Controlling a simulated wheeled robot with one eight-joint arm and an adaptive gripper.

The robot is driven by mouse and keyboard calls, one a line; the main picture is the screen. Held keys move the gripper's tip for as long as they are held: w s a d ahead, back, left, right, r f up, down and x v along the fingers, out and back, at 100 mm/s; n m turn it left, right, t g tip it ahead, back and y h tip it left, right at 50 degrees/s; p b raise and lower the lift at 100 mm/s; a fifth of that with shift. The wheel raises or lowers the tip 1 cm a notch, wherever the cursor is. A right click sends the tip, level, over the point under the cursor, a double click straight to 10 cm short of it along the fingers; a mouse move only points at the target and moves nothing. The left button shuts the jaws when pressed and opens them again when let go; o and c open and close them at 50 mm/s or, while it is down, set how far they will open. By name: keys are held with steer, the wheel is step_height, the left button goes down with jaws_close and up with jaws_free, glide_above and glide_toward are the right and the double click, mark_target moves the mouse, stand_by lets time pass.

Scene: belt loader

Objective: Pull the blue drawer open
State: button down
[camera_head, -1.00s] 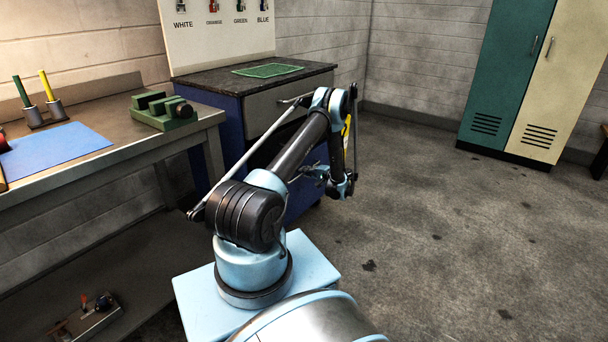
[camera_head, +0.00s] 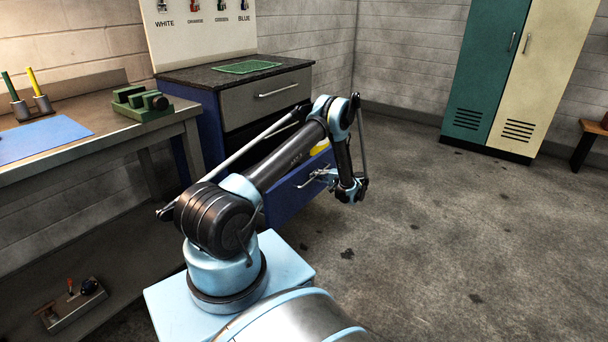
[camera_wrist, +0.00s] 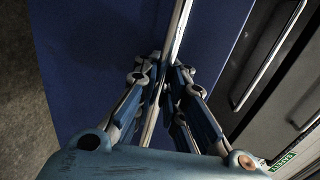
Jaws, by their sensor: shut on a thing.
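The blue drawer (camera_head: 290,203) stands out from the front of the cabinet, below its grey top drawer. Its front panel fills much of the wrist view (camera_wrist: 95,50). My gripper (camera_head: 322,177) is at the drawer front, shut on the drawer's metal bar handle (camera_head: 306,181). In the wrist view the handle (camera_wrist: 182,28) runs down between the fingers of my gripper (camera_wrist: 165,85). A yellow thing (camera_head: 320,147) shows just above the drawer front, partly hidden by my arm. My arm also hides part of the drawer.
The grey top drawer (camera_head: 245,101) looks closed. A green mat (camera_head: 246,67) lies on the cabinet top. A workbench (camera_head: 175,133) with a green vise (camera_head: 142,104) stands at the left. Lockers (camera_head: 488,75) stand at the back right. The floor right of my gripper is clear.

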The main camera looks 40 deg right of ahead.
steer(key=shift+f+v, duration=0.15)
steer(key=shift+v, duration=0.65)
steer(key=shift+f+v, duration=0.15)
steer(key=shift+v, duration=0.7)
steer(key=c, duration=1.7)
jaws_free()
steer(key=shift+o, duration=0.2)
steer(key=shift+s, duration=0.1)
steer(key=v, duration=1.2)
